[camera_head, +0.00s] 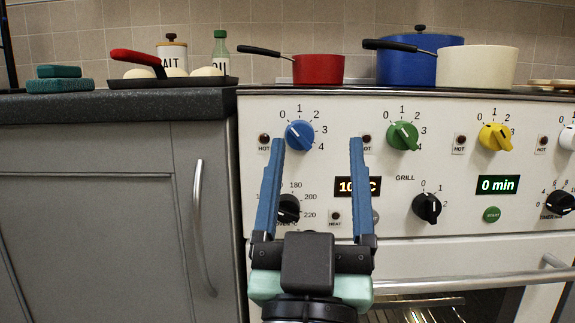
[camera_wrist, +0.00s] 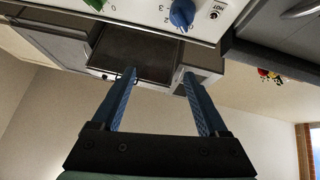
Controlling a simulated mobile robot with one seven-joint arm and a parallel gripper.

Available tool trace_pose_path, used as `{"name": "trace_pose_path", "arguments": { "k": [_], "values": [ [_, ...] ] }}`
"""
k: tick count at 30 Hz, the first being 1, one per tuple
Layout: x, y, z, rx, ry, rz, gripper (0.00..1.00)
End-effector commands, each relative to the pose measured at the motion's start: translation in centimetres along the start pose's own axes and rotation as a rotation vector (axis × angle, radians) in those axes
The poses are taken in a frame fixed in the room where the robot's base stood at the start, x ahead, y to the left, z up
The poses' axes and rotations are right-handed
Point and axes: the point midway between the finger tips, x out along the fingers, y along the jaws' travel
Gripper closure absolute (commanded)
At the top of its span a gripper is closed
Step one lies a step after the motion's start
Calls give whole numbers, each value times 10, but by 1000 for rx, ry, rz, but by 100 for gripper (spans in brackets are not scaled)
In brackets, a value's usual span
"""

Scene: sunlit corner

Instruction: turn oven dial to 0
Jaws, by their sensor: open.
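The oven dial (camera_head: 289,207) is a small black knob low on the white panel, with temperature marks such as 180, 200 and 220 around it. My gripper's left finger partly covers its left side and scale, and I cannot read its setting. An orange display (camera_head: 357,187) to its right begins with "10" and ends in C; the right finger crosses it. My gripper (camera_head: 317,145) is open and empty, its blue fingers pointing up in front of the panel. In the wrist view the open fingers (camera_wrist: 159,75) have nothing between them, and the oven dial is not seen.
A blue knob (camera_head: 299,135) sits just above the fingertips' level, with green (camera_head: 403,136) and yellow (camera_head: 495,137) knobs to its right. A black grill knob (camera_head: 426,207) is further right. The oven door handle (camera_head: 470,282) runs below. Pans stand on top.

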Motion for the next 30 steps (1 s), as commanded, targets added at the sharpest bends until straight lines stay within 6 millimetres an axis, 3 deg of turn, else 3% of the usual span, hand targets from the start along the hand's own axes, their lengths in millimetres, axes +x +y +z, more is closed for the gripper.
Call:
{"name": "trace_pose_path", "arguments": {
  "k": [1, 4, 14, 23, 30],
  "values": [
    [17, 3, -5, -21, -32, 5, 23],
    [27, 6, 6, -66, -76, 12, 23],
    [37, 10, 38, -214, -219, -21, 23],
    [14, 7, 56, -333, -352, -118, 23],
    [-25, 0, 58, -402, -460, -241, 23]
  ]
}}
